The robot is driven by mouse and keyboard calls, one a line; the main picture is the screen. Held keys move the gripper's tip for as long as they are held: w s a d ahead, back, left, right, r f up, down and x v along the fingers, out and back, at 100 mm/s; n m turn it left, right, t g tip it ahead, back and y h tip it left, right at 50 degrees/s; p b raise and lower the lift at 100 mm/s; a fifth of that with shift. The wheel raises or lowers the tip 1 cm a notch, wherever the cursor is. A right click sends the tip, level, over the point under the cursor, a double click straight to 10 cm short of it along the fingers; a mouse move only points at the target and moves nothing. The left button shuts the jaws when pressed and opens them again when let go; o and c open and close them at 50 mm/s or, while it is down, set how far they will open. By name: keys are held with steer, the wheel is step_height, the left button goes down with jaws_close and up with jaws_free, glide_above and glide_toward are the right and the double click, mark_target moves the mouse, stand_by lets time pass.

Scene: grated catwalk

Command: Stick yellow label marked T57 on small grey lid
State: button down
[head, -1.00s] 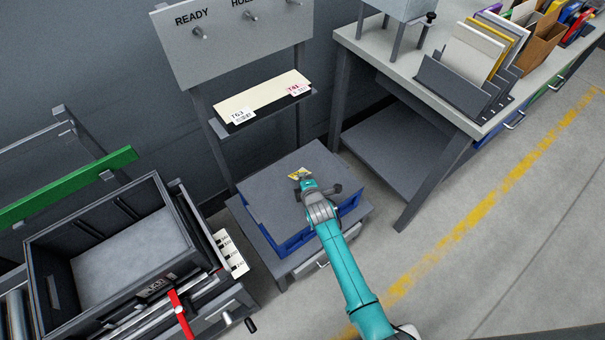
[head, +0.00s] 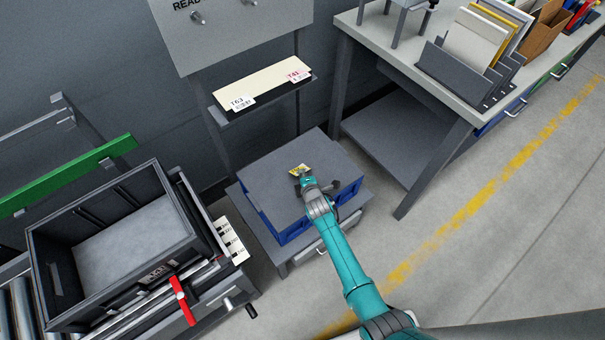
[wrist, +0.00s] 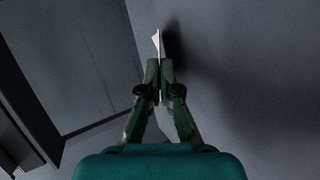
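The small grey lid (head: 270,182) lies flat on top of a blue crate on a low stand in the head view. My gripper (head: 303,177) is over the lid, shut on the yellow label (head: 299,169). Its print is too small to read. In the wrist view my gripper (wrist: 160,70) pinches the label (wrist: 157,42), seen nearly edge-on as a thin pale sliver past the fingertips. A dark shadow falls on the grey surface beside it. I cannot tell whether the label touches the lid.
A shelf strip (head: 262,86) behind bears labels T63 and T41. A black open tote (head: 110,245) stands on rollers at left, with a red lever (head: 182,301) beside it. A workbench (head: 400,55) with file holders is at right. The floor at right is clear.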

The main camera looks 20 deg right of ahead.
steer(key=c, duration=1.2)
jaws_free()
steer(key=shift+c, duration=0.2)
steer(key=shift+s, duration=0.1)
steer(key=shift+v, duration=3.9)
steer(key=shift+r, duration=0.1)
step_height(320, 180, up, 6)
steer(key=shift+f, duration=0.1)
